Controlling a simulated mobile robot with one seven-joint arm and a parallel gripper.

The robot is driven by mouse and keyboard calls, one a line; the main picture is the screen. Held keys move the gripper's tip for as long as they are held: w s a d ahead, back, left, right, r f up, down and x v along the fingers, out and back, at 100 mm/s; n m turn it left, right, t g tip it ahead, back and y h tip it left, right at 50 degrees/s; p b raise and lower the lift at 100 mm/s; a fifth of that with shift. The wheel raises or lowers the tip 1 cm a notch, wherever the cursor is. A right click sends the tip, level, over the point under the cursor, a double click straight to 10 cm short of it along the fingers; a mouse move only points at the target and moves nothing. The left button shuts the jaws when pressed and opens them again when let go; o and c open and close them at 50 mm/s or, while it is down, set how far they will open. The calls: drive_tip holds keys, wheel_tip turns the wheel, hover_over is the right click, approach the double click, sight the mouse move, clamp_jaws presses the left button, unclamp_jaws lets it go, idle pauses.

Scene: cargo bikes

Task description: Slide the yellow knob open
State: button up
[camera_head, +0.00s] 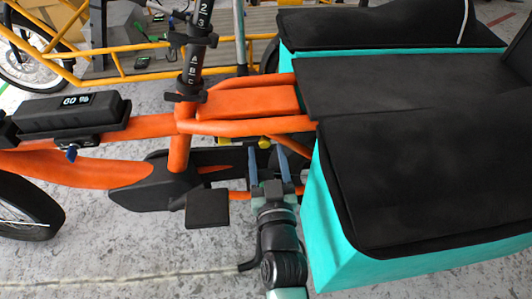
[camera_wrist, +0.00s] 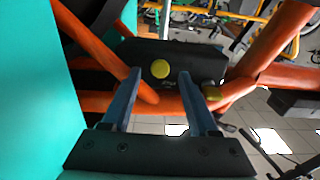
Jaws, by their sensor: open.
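The round yellow knob (camera_wrist: 160,68) sits on a dark part of the orange cargo bike, near the middle of the wrist view. A second yellowish piece (camera_wrist: 213,93) shows to its right, beside an orange tube. In the head view, a small yellow patch (camera_head: 264,142) shows under the orange frame; I cannot tell which piece it is. My gripper (camera_head: 267,153) is open and empty, low beside the frame. In the wrist view its two blue fingers (camera_wrist: 160,75) are spread on either side of the knob in the picture. The knob appears beyond the fingertips; the exact gap is unclear.
The teal cargo box with a black cover (camera_head: 320,225) stands close to the right of my arm. Orange tubes (camera_head: 250,127) run above my gripper. A black pedal (camera_head: 207,208) is to its left. Free floor (camera_head: 120,245) lies at the lower left.

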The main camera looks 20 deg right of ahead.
drive_tip(key=shift+x, duration=0.8)
clamp_jaws()
idle(1.0)
